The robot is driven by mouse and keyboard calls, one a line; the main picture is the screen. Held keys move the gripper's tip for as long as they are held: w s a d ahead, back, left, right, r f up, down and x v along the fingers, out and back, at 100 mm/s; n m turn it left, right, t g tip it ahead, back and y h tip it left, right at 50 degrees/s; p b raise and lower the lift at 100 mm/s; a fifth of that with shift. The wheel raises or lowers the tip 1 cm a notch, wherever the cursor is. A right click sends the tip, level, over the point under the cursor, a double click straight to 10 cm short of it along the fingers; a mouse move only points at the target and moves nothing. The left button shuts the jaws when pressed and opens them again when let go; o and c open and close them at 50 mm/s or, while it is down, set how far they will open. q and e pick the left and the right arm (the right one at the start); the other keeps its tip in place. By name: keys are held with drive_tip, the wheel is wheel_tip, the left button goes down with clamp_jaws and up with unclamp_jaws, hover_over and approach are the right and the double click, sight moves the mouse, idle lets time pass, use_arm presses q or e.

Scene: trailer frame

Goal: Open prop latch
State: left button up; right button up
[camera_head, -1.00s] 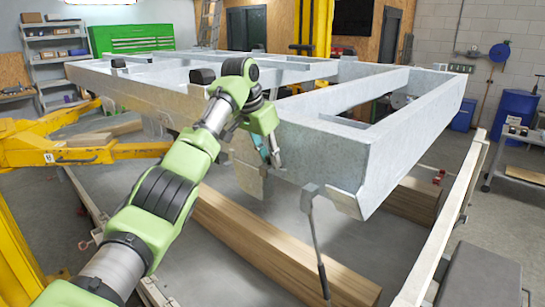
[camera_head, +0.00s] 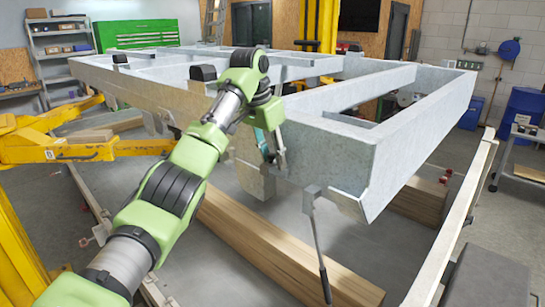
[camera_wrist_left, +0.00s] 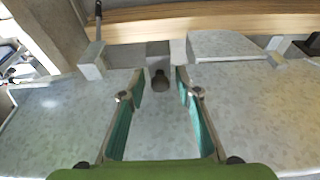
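The grey trailer frame (camera_head: 330,150) stands raised in front of me. A prop (camera_head: 311,197) with a square bracket and thin rod hangs under its near side. It also shows in the left wrist view (camera_wrist_left: 93,60), left of the fingers. My left gripper (camera_head: 270,158) is at the frame's near side, left of this prop. In the left wrist view my left gripper (camera_wrist_left: 160,80) is open, its teal fingers apart. A small dark knob on a grey block (camera_wrist_left: 159,62) lies between the fingertips; I cannot tell whether they touch it. My right gripper is not in view.
A long wooden beam (camera_head: 285,250) lies on the floor below the frame. A yellow lift arm (camera_head: 80,148) reaches in from the left. A pale rail (camera_head: 455,220) runs along the right. Grey floor shows between beam and rail.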

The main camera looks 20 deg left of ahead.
sight(264, 168)
use_arm(q)
drive_tip(key=shift+r, duration=0.25)
drive_tip(key=v, duration=1.1)
drive_tip(key=shift+s+r, duration=0.2)
drive_tip(key=shift+r, duration=0.05)
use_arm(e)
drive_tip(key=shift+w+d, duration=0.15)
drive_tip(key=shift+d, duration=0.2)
use_arm(q)
drive_tip(key=shift+a+f, duration=0.1)
drive_tip(key=shift+a, duration=0.05)
